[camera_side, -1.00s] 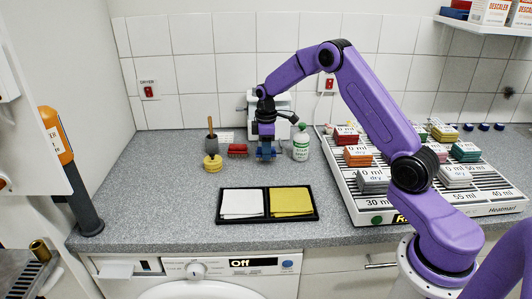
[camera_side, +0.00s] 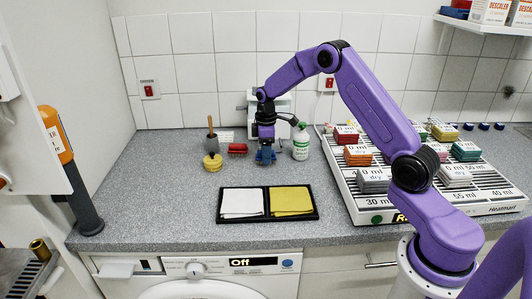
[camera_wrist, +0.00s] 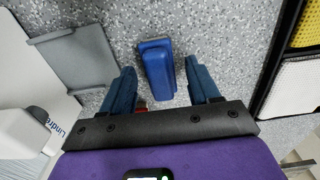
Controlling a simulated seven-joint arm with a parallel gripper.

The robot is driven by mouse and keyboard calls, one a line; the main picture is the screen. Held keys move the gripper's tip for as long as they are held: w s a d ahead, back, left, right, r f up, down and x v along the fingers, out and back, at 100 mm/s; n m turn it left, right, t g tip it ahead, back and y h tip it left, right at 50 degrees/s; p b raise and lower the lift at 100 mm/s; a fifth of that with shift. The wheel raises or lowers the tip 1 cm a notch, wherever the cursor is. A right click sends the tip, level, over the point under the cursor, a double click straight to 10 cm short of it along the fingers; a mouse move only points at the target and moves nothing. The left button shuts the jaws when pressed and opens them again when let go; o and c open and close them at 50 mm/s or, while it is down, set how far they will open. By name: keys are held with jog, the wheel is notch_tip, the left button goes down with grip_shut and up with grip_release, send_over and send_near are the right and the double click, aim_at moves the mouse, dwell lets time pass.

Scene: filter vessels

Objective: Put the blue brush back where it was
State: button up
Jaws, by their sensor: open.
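The blue brush (camera_wrist: 157,68) lies on the speckled grey counter in the wrist view, between the two blue fingers of my gripper (camera_side: 266,157). The fingers stand apart on either side of it, with a gap visible on both sides. In the side view my gripper points down at the back of the counter, and its fingers largely hide the brush. A red brush (camera_side: 238,149) lies just left of my gripper in the side view.
A green and white bottle (camera_side: 301,145) stands close on the right. A black tray (camera_side: 267,220) with cloths lies in front.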

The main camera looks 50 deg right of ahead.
notch_tip(320, 180, up, 12)
dwell(0.4)
jog(key=s+a+r+n, duration=0.2)
jog(key=s+a+r, duration=0.1)
jog(key=s+a, duration=1.45)
jog(key=s+f+n, duration=0.1)
jog(key=s+f, duration=0.1)
jog(key=s, duration=2.1)
jog(key=shift+d+f+n, duration=0.25)
jog(key=shift+d+n, duration=0.05)
